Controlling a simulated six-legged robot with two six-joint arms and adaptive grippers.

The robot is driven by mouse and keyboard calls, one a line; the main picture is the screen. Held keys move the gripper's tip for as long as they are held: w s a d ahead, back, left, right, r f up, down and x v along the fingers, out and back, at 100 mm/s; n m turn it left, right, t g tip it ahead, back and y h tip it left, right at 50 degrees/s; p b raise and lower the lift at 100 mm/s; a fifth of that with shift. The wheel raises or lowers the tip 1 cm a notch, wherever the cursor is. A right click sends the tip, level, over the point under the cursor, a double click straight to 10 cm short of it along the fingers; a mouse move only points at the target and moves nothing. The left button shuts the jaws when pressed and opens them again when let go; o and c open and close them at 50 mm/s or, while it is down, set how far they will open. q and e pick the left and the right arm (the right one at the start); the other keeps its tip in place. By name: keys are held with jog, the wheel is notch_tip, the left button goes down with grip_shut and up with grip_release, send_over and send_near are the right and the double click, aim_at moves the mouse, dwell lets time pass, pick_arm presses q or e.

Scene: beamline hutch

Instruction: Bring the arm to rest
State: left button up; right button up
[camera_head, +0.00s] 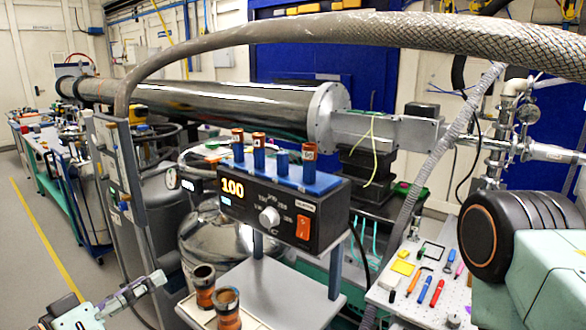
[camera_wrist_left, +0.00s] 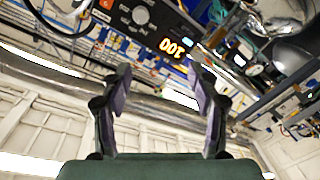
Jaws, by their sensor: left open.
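My left gripper (camera_head: 140,288) is at the lower left of the head view, in front of the grey post and left of the small shelf stand. In the left wrist view its two fingers (camera_wrist_left: 160,88) are spread apart with nothing between them, so it is open and empty. My right arm (camera_head: 520,255) shows as black and pale green links at the right edge; its gripper is out of the picture.
A black control box (camera_head: 285,212) reading 100 carries several vials in a blue rack. A tool board (camera_head: 432,285) lies right. A braided hose (camera_head: 340,28) arches overhead. Open floor (camera_head: 30,245) lies left.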

pick_arm(q)
jog(key=s+d+f+n+g+y+b, duration=0.1)
jog(key=s+f+n+g+y+b, duration=0.2)
jog(key=f, duration=1)
jog(key=s+d+f+g+y+b, duration=0.15)
jog(key=s+f+g+b, duration=0.3)
jog(key=f, duration=0.85)
jog(key=s+f+m+g+y+b, duration=0.3)
jog(key=s+f+g+b, duration=0.4)
jog(key=s+f, duration=1.2)
jog(key=s+y, duration=0.1)
jog(key=s, duration=0.1)
jog(key=shift+s+b, duration=0.3)
pick_arm(e)
notch_tip(320, 180, down, 15)
jog(key=shift+w, duration=0.25)
pick_arm(q)
jog(key=shift+d+f+g+y, duration=0.1)
jog(key=shift+g+y, duration=0.15)
pick_arm(e)
jog(key=shift+f, duration=0.1)
pick_arm(q)
jog(key=shift+d, duration=0.15)
pick_arm(e)
jog(key=shift+d, duration=0.2)
jog(key=shift+a, duration=0.1)
pick_arm(q)
jog(key=shift+c, duration=0.4)
pick_arm(e)
jog(key=shift+c, duration=0.2)
